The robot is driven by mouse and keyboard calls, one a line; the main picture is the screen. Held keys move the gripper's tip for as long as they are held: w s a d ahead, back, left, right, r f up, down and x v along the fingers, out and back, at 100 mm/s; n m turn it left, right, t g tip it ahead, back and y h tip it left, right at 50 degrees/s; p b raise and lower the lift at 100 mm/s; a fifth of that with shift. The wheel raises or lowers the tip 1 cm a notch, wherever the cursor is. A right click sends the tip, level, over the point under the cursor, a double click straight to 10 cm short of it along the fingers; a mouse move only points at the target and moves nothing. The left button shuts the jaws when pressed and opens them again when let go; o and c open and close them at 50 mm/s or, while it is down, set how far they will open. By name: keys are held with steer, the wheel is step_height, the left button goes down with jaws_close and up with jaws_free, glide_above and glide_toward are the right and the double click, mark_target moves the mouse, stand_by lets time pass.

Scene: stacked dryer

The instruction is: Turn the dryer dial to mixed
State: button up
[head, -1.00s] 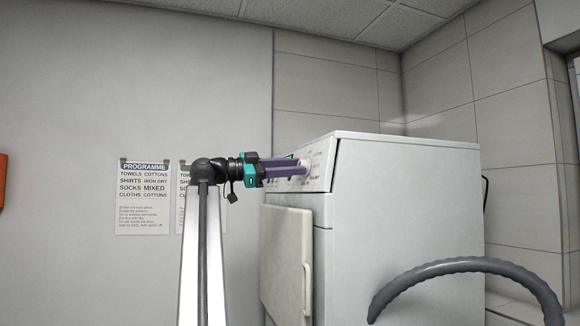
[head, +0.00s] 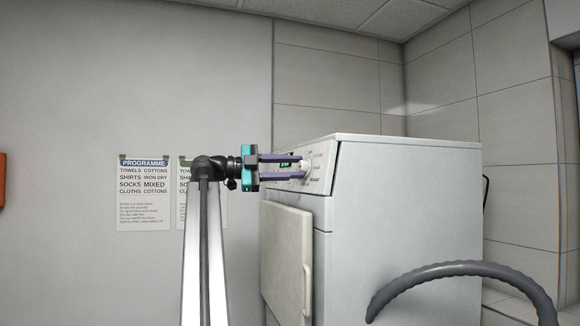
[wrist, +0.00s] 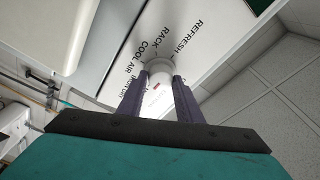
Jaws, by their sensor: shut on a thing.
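The white dryer (head: 400,200) stands right of centre, with its control panel (head: 322,182) on the left-facing front. My gripper (head: 304,167) reaches in from the left and is shut on the white dial (head: 306,168). In the wrist view the dial (wrist: 160,70) sits between the two purple fingers of my gripper (wrist: 160,88). I cannot tell which label the dial points to.
A programme poster (head: 143,195) on the wall pairs socks with MIXED; a second poster (head: 187,207) is partly hidden by my arm. A green display (head: 287,164) shows between the fingers. A grey hose (head: 460,268) curves at the lower right. The dryer door (head: 287,250) is shut.

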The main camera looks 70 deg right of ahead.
steer(key=shift+s+a+f, duration=0.1)
steer(key=shift+s+f, duration=0.1)
steer(key=shift+f, duration=0.15)
steer(key=o, duration=1)
steer(key=shift+s+r, duration=0.1)
steer(key=shift+s, duration=0.1)
steer(key=shift+o, duration=0.2)
steer(key=shift+w, duration=0.15)
steer(key=shift+r, duration=0.1)
steer(key=shift+w+a, duration=0.1)
steer(key=shift+w, duration=0.15)
steer(key=p+v, duration=0.3)
steer(key=v, duration=1)
steer(key=shift+p, duration=0.35)
steer(key=shift+w+a, duration=0.1)
